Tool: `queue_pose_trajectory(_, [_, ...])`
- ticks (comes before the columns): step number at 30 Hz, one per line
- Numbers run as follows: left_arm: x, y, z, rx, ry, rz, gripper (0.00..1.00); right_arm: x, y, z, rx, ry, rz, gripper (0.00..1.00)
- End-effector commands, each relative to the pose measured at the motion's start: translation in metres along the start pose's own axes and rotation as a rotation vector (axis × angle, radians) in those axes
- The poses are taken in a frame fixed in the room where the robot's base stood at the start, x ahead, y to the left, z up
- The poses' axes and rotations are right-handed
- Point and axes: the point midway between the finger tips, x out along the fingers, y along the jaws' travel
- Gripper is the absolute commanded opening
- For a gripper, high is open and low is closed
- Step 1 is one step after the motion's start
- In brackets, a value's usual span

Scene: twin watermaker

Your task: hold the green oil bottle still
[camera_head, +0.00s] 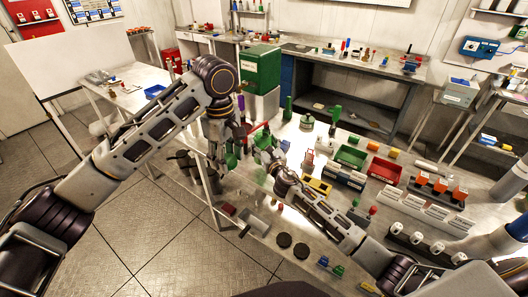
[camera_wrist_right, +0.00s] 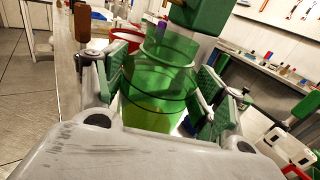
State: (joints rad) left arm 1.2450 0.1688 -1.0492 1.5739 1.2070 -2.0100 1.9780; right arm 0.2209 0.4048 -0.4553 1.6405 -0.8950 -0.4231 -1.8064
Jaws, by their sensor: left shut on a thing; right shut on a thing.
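The green oil bottle (camera_wrist_right: 158,82) is see-through green and stands between the fingers of my right gripper (camera_wrist_right: 160,100) in the right wrist view. The green finger pads press on it from both sides. In the head view my right gripper (camera_head: 268,160) reaches across the table, and the bottle is hard to tell apart from the green pads. My left gripper (camera_head: 226,150) points down just left of it, at the table's edge. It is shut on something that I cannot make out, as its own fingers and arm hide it.
A large green box (camera_head: 260,68) stands on a white base behind the grippers. A red round container (camera_wrist_right: 126,38) is behind the bottle. A green bin (camera_head: 351,156), a red bin (camera_head: 386,170) and a yellow tray (camera_head: 317,187) sit to the right on the crowded table.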

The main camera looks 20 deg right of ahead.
Motion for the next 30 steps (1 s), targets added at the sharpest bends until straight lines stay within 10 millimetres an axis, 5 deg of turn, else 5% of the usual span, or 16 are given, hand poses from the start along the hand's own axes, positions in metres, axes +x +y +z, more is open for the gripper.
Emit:
queue_pose_trajectory(12, [0.014, 0.000, 0.000, 0.000, 0.000, 0.000, 0.18, 0.000, 0.000, -0.034, 0.002, -0.001, 0.000, 0.03])
queue_pose_trajectory(28, [0.016, 0.000, 0.000, 0.000, 0.000, 0.000, 0.18, 0.000, 0.000, -0.039, 0.000, -0.002, 0.000, 0.03])
queue_pose_trajectory(29, [0.016, 0.000, 0.000, 0.000, 0.000, 0.000, 0.18, 0.000, 0.000, -0.041, 0.000, 0.001, 0.000, 0.72])
queue_pose_trajectory(30, [0.016, 0.000, 0.000, 0.000, 0.000, 0.000, 0.18, 0.000, 0.000, -0.040, 0.000, 0.001, 0.000, 0.77])
